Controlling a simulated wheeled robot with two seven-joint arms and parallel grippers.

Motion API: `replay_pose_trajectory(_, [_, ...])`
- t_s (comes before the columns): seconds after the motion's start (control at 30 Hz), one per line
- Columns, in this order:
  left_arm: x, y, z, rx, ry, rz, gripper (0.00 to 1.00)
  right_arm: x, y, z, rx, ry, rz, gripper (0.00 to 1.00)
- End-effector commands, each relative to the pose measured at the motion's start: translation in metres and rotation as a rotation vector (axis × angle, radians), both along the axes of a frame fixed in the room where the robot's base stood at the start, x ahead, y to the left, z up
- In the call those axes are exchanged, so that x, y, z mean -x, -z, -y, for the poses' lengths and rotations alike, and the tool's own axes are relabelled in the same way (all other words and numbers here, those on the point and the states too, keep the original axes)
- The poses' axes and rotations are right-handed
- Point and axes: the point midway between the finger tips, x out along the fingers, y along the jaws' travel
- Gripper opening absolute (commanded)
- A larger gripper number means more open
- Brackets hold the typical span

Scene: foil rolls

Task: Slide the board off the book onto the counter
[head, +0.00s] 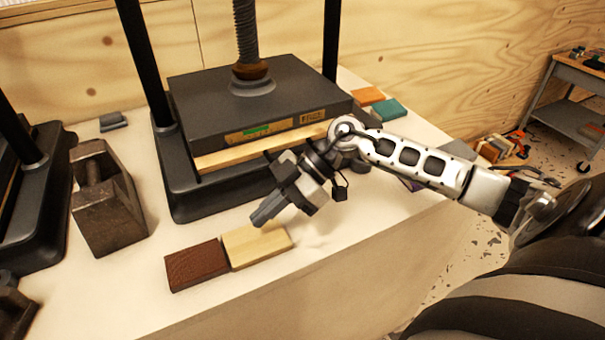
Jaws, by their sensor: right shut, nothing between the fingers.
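A pale wooden board (222,159) shows as a thin edge beneath the dark platen (200,92) of a screw press. I cannot make out a book under it; the dark gap below the board and my arm hide that area. The press stands on the pale counter (345,232). My right gripper (260,219) is shut and empty, in front of the press, its fingers pointing down and left just above or beside a light wood block (262,246). I cannot tell whether it touches the block. My left gripper is not in view.
A dark brown block (196,266) lies against the light block near the front edge. A heavy metal weight (110,205) stands left, beside a second press (40,200). Orange (367,96) and teal (390,108) blocks lie at the back right. Clear counter lies right of the light block.

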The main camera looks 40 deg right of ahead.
Motion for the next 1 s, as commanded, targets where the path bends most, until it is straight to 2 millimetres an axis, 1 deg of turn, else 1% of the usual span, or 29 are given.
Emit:
replay_pose_trajectory(0.03, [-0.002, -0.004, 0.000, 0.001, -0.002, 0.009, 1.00, 0.002, -0.002, 0.010, 0.006, 0.004, -0.006, 0.00])
replay_pose_trajectory(0.07, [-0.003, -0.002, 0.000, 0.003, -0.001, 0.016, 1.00, 0.003, 0.002, 0.018, 0.007, 0.006, -0.005, 0.00])
replay_pose_trajectory(0.2, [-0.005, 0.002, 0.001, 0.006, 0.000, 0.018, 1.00, 0.011, 0.002, 0.053, 0.008, 0.006, -0.006, 0.00])
replay_pose_trajectory(0.3, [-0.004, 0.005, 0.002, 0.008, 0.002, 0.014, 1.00, 0.015, 0.001, 0.075, 0.007, 0.005, -0.005, 0.00])
replay_pose_trajectory(0.4, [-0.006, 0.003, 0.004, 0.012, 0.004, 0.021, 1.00, 0.019, 0.000, 0.093, 0.005, 0.004, -0.003, 0.00])
replay_pose_trajectory(0.5, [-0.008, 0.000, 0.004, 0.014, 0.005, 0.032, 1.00, 0.022, -0.001, 0.106, 0.003, 0.003, -0.002, 0.00])
replay_pose_trajectory(0.6, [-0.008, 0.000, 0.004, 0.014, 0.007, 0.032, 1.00, 0.023, -0.002, 0.114, 0.002, 0.002, -0.001, 0.00])
replay_pose_trajectory(0.7, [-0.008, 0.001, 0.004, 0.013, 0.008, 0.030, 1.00, 0.024, -0.003, 0.118, 0.001, 0.002, 0.001, 0.00])
replay_pose_trajectory(1.0, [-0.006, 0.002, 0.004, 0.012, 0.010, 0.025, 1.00, 0.024, -0.003, 0.118, 0.000, 0.001, 0.001, 0.00])
